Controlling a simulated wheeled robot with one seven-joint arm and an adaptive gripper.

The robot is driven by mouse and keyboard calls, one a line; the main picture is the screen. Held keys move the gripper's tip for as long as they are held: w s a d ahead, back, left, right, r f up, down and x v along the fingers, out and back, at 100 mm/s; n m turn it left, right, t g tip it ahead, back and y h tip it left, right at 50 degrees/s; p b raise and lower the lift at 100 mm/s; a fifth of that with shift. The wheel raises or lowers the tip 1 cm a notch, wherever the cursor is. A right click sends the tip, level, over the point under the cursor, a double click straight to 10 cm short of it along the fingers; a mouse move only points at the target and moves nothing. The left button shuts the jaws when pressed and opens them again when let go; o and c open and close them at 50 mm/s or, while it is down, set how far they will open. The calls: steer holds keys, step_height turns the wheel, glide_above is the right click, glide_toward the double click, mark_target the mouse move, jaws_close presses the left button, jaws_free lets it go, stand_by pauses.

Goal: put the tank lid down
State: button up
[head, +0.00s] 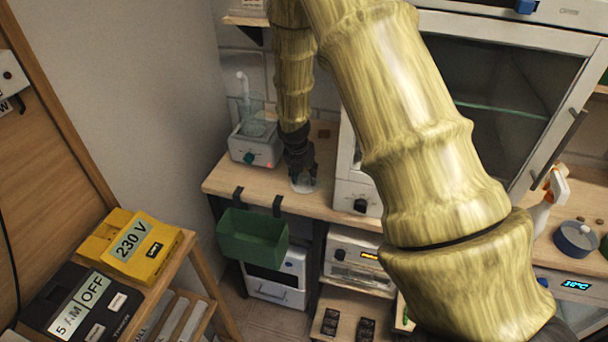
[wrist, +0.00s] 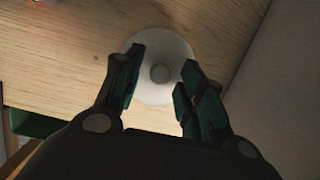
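The tank lid (wrist: 161,50) is a pale round disc with a small grey knob in its middle. It appears to lie flat on the wooden bench top (wrist: 75,50), and its pale edge also shows in the head view (head: 302,187) near the bench's front edge. My gripper (wrist: 163,60) is over the lid with its fingers apart. One finger is on each side of the knob, with visible gaps between. In the head view my gripper (head: 301,176) points down and hides part of the lid.
A white device (head: 256,147) with a clear vessel and green knob stands behind left of my gripper. A green bin (head: 252,238) hangs from the bench's front. A white cabinet (head: 357,190) stands close on the right. Bare bench top lies left of the lid.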

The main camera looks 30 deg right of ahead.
mark_target(300, 189)
steer(key=shift+r, duration=0.1)
steer(key=b+v, duration=0.2)
steer(key=v, duration=1)
steer(key=shift+b, duration=0.3)
stand_by(0.4)
